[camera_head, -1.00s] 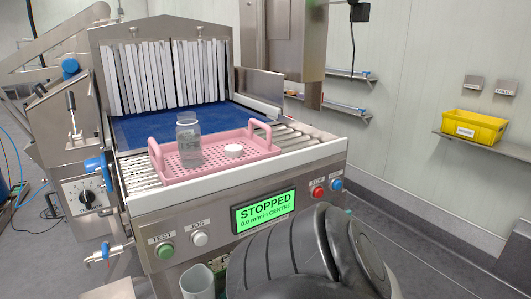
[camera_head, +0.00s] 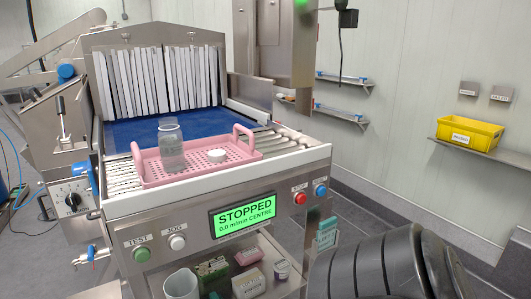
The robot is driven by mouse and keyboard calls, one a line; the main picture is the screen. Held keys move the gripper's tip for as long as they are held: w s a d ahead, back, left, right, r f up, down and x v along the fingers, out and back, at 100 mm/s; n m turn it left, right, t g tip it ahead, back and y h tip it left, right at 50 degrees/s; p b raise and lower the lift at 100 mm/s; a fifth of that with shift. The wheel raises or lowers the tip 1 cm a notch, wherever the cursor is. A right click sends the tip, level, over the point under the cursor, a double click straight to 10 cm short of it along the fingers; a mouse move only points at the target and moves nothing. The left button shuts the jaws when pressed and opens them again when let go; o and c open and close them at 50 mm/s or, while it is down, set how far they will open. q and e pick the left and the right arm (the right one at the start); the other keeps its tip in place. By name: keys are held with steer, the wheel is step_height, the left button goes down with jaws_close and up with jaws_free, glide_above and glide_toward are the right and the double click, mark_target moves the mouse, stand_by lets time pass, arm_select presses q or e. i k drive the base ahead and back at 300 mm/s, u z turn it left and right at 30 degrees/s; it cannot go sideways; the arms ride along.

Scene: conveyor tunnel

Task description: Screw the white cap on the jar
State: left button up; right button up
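A clear jar (camera_head: 171,149) stands upright at the left part of a pink perforated tray (camera_head: 192,176). Its top looks open. The white cap (camera_head: 217,156) lies flat on the same tray, to the right of the jar and apart from it. The tray rests on the roller conveyor in front of the blue belt. Neither gripper shows; a dark, ridged part of my own arm fills the bottom right corner, well away from the tray.
Strip curtains (camera_head: 165,80) hang at the tunnel mouth behind the blue belt (camera_head: 150,127). The panel screen (camera_head: 243,215) reads STOPPED. A shelf below holds a cup (camera_head: 181,284) and several small boxes. A yellow bin (camera_head: 469,134) sits on a wall shelf at right.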

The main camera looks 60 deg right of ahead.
mark_target(170, 137)
steer(key=z, duration=0.9)
